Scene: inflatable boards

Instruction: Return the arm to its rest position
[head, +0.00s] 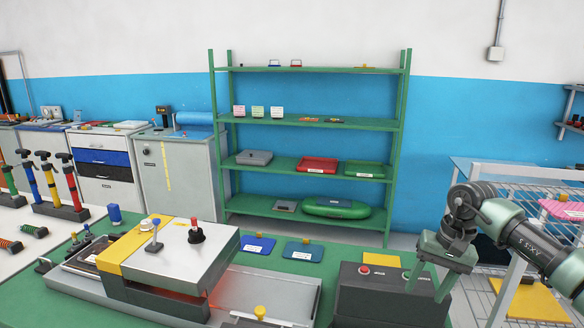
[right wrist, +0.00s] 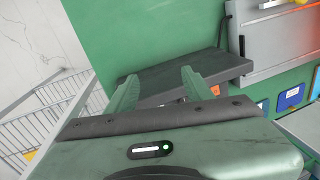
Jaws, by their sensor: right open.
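My right arm comes in from the right edge of the head view. Its gripper (head: 429,279) hangs with its fingers pointing down, beside the right end of a dark grey control box (head: 385,300). In the right wrist view the two green fingers (right wrist: 158,90) are spread apart with nothing between them. The dark box also shows beyond the fingers in that view (right wrist: 165,75). I cannot tell whether a finger touches the box. My left gripper is in neither view.
A machine (head: 185,262) with a yellow band stands on the green table (head: 62,308). A green shelf (head: 305,124) stands against the wall. A wire rack (head: 510,172) stands at the right, close to my right arm.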

